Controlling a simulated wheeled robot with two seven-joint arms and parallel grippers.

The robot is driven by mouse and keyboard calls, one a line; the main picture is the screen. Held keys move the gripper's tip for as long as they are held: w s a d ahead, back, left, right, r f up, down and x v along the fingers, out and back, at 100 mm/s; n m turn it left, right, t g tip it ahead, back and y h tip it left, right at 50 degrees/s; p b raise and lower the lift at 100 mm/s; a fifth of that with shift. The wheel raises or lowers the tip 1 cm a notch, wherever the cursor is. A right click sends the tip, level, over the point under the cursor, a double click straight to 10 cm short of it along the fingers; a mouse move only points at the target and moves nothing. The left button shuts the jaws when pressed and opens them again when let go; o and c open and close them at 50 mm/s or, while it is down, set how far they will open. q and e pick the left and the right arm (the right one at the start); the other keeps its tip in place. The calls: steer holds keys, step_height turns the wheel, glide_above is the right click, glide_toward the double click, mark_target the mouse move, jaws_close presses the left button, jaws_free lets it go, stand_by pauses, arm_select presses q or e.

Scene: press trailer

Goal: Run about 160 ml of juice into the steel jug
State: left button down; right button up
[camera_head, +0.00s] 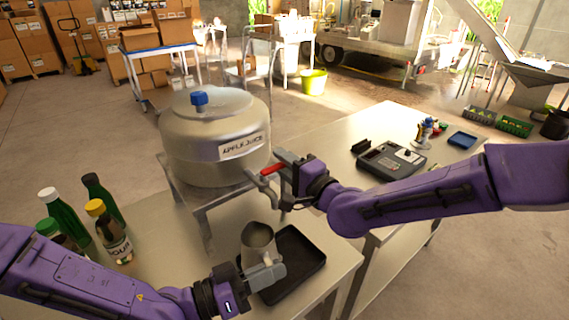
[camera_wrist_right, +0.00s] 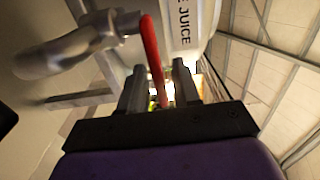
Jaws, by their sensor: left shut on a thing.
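The steel jug (camera_head: 257,236) is upright over the black drip tray (camera_head: 309,250), below the tap side of the apple juice tank (camera_head: 215,145). My left gripper (camera_head: 265,272) is shut on the jug. My right gripper (camera_head: 280,172) is at the tank's tap, by its red lever (camera_head: 272,169). In the right wrist view the red lever (camera_wrist_right: 152,50) stands between the two fingers, closer to the left one, with a gap on the other side. The grey tap body (camera_wrist_right: 75,50) is to the left there. The jug's inside looks dark; no juice stream can be made out.
Several bottles (camera_head: 65,215) stand on the left of the near table. A dark scale-like device (camera_head: 391,160) and a blue tray (camera_head: 462,139) lie on the right table. The tank rests on a metal stand (camera_head: 205,205) beside the jug.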

jaws_close()
steer(key=shift+s+h, duration=0.15)
steer(key=shift+h, duration=0.15)
steer(key=shift+s+d+r+m+t+h, duration=0.1)
steer(key=shift+s+m+t+h, duration=0.55)
steer(key=shift+m+h, duration=1.75)
steer(key=shift+s+d+f+m+h, duration=0.15)
steer(key=shift+s+m+h, duration=1.2)
steer(key=shift+h, duration=1.9)
steer(key=shift+s+d+r+m+t+h, duration=0.15)
steer(key=shift+s+m+t+h, duration=0.4)
steer(key=shift+m+h, duration=1.95)
steer(key=shift+s+a+g+h, duration=0.1)
steer(key=shift+s+g+h, duration=0.15)
steer(key=shift+h, duration=0.3)
steer(key=shift+o, duration=1.2)
jaws_free()
steer(key=shift+n, duration=0.25)
